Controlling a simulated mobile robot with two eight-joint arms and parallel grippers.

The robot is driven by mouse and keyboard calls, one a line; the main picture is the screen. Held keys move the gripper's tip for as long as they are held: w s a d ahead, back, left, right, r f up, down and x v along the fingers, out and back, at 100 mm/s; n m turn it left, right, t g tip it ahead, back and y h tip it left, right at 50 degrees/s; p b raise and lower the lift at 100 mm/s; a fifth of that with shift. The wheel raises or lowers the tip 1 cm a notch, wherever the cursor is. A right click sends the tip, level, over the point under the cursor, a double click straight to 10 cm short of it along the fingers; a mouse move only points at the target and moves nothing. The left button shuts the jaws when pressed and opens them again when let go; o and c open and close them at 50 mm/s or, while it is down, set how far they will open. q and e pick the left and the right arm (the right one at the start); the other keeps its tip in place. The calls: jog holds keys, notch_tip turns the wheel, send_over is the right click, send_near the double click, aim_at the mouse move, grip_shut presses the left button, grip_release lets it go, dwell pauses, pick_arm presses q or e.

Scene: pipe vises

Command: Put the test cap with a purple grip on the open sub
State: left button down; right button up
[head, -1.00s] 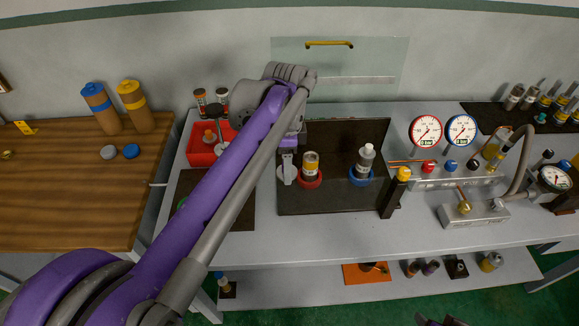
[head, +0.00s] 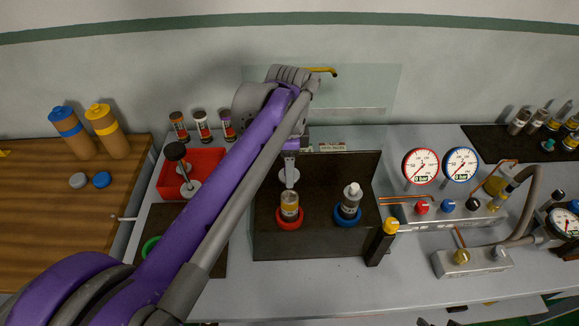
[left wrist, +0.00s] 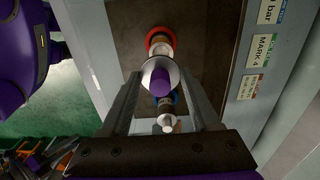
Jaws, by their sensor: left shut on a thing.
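My left gripper (left wrist: 160,95) is shut on the test cap with the purple grip (left wrist: 160,80). The cap's pale disc also shows in the head view (head: 289,178), below my left gripper (head: 290,158). The disc looks just above and behind the sub with a red ring (head: 290,207), which has an amber body and no cap visible on it. In the left wrist view the disc covers part of this sub (left wrist: 160,42). A second sub (head: 349,203), in a blue ring, has a pale cap on top. My right gripper is not clearly seen.
Both subs stand at a dark box-like stand (head: 325,243). A yellow-topped post (head: 390,227) is right of it, then gauges (head: 420,167) and a grey manifold (head: 470,262). A red tray (head: 205,158) with a black-gripped cap (head: 175,152) is at left, partly behind my arm.

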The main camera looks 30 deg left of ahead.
jog(key=shift+w+r, duration=0.1)
pick_arm(q)
jog(key=shift+w+f, duration=0.15)
jog(key=shift+f, duration=0.3)
jog(key=shift+f+b, duration=1)
jog(key=shift+f, duration=0.5)
jog(key=shift+f+b, duration=0.45)
jog(key=shift+f, duration=0.55)
pick_arm(e)
jog(key=f, duration=0.2)
jog(key=s+f, duration=0.1)
jog(key=f, duration=0.1)
jog(key=shift+s, duration=0.2)
jog(key=shift+w+r, duration=0.15)
jog(key=shift+r, duration=0.05)
pick_arm(q)
jog(key=shift+f, duration=0.15)
pick_arm(e)
jog(key=shift+f, duration=0.1)
pick_arm(q)
jog(key=shift+f, duration=0.35)
pick_arm(e)
jog(key=shift+f, duration=0.25)
pick_arm(q)
jog(key=shift+f+b, duration=0.55)
jog(key=shift+f, duration=0.25)
pick_arm(e)
jog(key=shift+s+f, duration=0.3)
jog(key=shift+f, duration=0.25)
